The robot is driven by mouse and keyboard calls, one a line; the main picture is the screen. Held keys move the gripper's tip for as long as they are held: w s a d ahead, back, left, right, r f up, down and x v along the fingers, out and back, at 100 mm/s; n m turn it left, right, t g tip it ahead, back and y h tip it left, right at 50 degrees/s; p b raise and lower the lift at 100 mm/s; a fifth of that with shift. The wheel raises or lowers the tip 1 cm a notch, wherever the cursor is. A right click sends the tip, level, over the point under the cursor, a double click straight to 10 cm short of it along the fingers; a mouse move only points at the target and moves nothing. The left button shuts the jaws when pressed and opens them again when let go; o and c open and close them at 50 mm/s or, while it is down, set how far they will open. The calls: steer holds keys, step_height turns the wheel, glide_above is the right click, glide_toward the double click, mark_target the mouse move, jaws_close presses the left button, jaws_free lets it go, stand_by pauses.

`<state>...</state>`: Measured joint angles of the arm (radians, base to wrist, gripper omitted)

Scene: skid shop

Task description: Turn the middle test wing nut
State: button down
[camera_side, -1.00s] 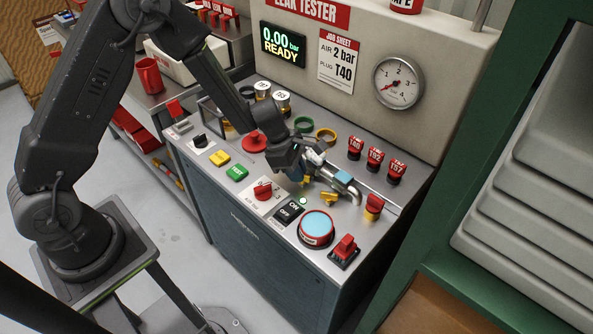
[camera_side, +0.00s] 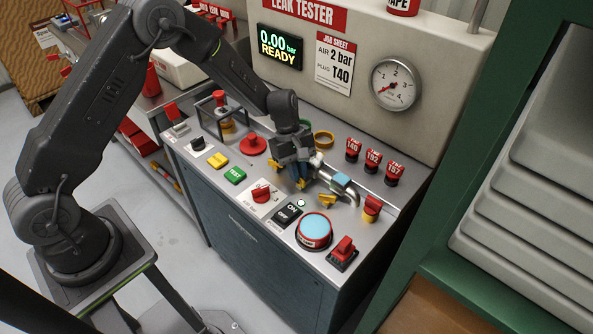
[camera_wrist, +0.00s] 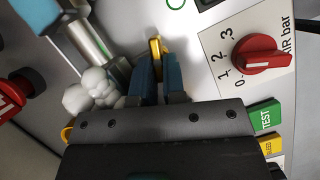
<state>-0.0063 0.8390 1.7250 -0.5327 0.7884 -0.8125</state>
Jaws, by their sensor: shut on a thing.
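Yellow wing nuts stand in a row on the sloping panel, beside a metal pipe fitting with a light blue band (camera_side: 342,179). My gripper (camera_side: 299,184) points down at the middle wing nut (camera_wrist: 156,45). In the wrist view its two blue fingers (camera_wrist: 158,72) are closed on this nut, with its yellow end showing between the fingertips. The near wing nut (camera_side: 327,201) is free, to the right of my gripper in the side view. The far wing nut (camera_side: 276,166) is partly hidden behind my gripper.
A red pressure knob (camera_side: 263,193) is left of the fingers, with the ON/OFF switch (camera_side: 287,214) nearby. Red plugs (camera_side: 373,160) stand behind. The display (camera_side: 280,47) reads 0.00 bar READY; the gauge (camera_side: 395,84) stands near zero.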

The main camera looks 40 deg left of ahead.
steer(key=shift+d+m, duration=0.1)
steer(key=shift+m, duration=0.3)
steer(key=c, duration=1.2)
jaws_free()
steer(key=shift+w, duration=0.1)
